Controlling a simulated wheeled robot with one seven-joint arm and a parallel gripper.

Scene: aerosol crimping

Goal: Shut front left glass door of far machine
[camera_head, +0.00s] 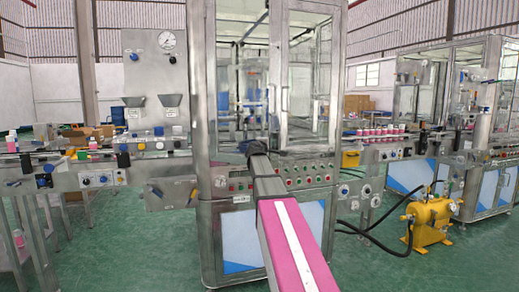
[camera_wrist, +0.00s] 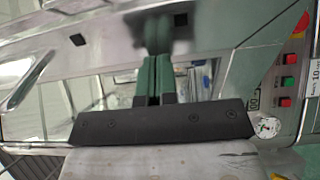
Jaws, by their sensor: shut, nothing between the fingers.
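The machine in the middle of the head view has a steel frame (camera_head: 202,95) and glass front doors. The front left glass door (camera_head: 230,80) is on the left of its front. A slanted bar at the top suggests it stands ajar, but I cannot tell how far. The right glass door (camera_head: 301,85) is beside it. My gripper (camera_wrist: 166,62) is shut and empty in the wrist view, its dark green fingers together in front of a shiny metal frame bar (camera_wrist: 110,45). I cannot tell whether they touch it. In the head view my arm hides the fingers.
A panel of buttons (camera_head: 308,175) lies below the doors, and also shows in the wrist view (camera_wrist: 288,80). A yellow pump (camera_head: 431,221) with black hoses stands on the floor at right. Conveyors (camera_head: 70,176) run to the left.

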